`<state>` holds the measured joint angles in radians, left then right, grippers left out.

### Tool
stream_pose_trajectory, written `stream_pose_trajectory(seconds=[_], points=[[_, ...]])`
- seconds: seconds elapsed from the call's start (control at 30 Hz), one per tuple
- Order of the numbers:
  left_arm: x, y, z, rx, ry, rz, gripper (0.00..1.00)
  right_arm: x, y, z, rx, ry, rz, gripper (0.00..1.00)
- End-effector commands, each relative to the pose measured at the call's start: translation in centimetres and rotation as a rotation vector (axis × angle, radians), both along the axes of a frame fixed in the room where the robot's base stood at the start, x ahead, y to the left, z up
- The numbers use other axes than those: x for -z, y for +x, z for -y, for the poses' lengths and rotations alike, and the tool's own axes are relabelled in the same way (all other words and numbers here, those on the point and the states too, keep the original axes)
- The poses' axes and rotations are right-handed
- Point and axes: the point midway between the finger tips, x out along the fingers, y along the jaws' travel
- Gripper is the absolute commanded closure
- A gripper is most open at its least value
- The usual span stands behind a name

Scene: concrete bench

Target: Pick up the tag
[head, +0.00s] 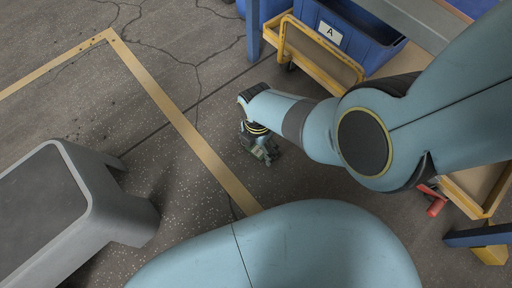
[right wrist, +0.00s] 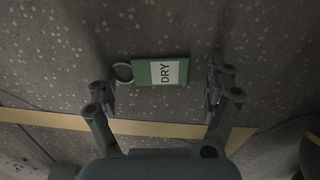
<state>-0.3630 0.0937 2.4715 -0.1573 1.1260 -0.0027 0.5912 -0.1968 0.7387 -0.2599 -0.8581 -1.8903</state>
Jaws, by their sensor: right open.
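In the right wrist view a green tag (right wrist: 160,72) with a white panel reading "DRY" lies flat on the speckled grey floor. A metal ring (right wrist: 123,72) is at its left end. My right gripper (right wrist: 160,92) is open, with one finger to each side of the tag; nothing is held. In the head view my right gripper (head: 265,150) points down at the floor, small and partly hidden by its wrist. The tag cannot be made out clearly there. My left gripper is not in view.
A yellow floor stripe (head: 180,120) runs beside the gripper. A grey bench (head: 100,200) stands at left. A yellow-framed cart (head: 320,62) holds a blue bin (head: 357,45) marked "A" at the top. A red object (head: 436,207) is at right. Floor around the gripper is clear.

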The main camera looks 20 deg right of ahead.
Motion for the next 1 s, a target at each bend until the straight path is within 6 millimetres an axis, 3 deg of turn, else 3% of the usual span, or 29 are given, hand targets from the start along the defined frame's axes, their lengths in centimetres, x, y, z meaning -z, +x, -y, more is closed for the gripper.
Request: stream_pose_trajectory(seconds=[0.23,0.53,1.0], points=[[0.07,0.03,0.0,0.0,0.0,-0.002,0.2,0.25,0.0,0.01,0.0,0.0,0.0,0.13],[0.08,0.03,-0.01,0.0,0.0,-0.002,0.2,0.33,-0.2,0.05,0.0,-0.001,-0.004,0.5],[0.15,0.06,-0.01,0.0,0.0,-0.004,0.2,0.51,-0.61,0.2,-0.001,-0.003,-0.012,0.55]])
